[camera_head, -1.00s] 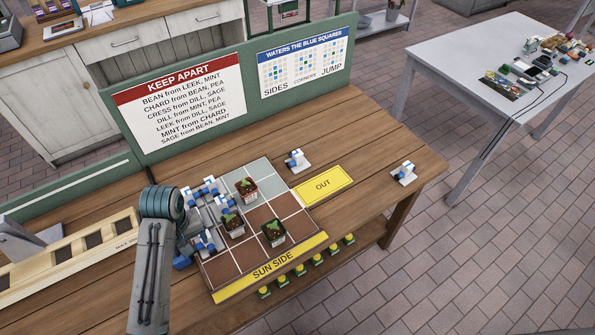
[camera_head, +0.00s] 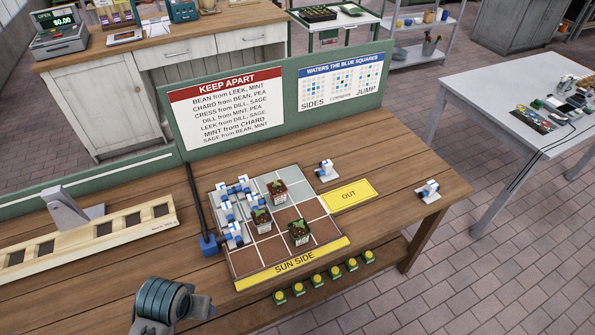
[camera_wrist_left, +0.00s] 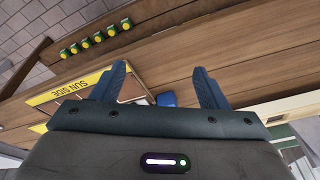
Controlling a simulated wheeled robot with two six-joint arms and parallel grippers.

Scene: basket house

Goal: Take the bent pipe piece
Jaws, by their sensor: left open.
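Several blue-and-white pipe pieces (camera_head: 235,207) stand on the left squares of the planting grid (camera_head: 270,249). One loose blue-and-white piece (camera_head: 326,172) stands on the table behind the yellow OUT plate, and another (camera_head: 428,191) near the table's right end. Which of the loose two is the bent one is too small to tell. My left gripper (camera_wrist_left: 163,82) is open and empty in the left wrist view. In the head view my left arm (camera_head: 165,303) is low at the front, left of the grid and apart from all pieces; its fingertips are not clear there. My right gripper is not in view.
Potted seedlings (camera_head: 299,233) stand on the grid, and a blue block with a black pipe (camera_head: 209,243) is at its left edge. The OUT plate (camera_head: 348,195) lies at right. A wooden planter rail (camera_head: 90,237) lies left. A green sign board (camera_head: 290,98) stands behind. Yellow-topped items (camera_head: 320,281) line the front.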

